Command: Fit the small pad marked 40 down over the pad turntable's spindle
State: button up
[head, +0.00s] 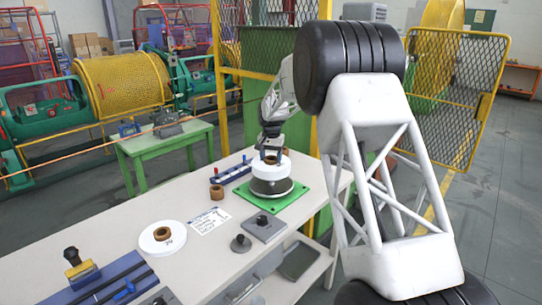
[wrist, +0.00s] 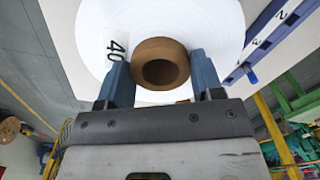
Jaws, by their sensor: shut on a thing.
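The small pad, a white disc with a brown core, shows the mark 40 in the wrist view (wrist: 88,45). In the head view the white pad (head: 284,168) sits at or just above the pad turntable (head: 270,188), a grey round body with a pale rim on a green plate (head: 300,192). The spindle is hidden under the pad. I cannot tell whether the pad is around it or still apart. My gripper (head: 271,155) points down from above, its blue fingers (wrist: 160,80) shut on the pad's brown core (wrist: 150,47).
Another white pad (head: 150,243) with a brown core lies on the table (head: 110,240). A brown ring (head: 216,193), a card (head: 208,222), a grey knob (head: 241,243) and a grey square block (head: 264,229) stand nearby. A blue rack (head: 232,177) lies behind, left of the turntable.

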jog(key=shift+f, duration=2.8)
jog(key=shift+f, duration=0.15)
jog(key=o, duration=1.2)
notch_tip(320, 180, up, 8)
jog(key=shift+f, duration=0.1)
jog(key=shift+s, duration=0.1)
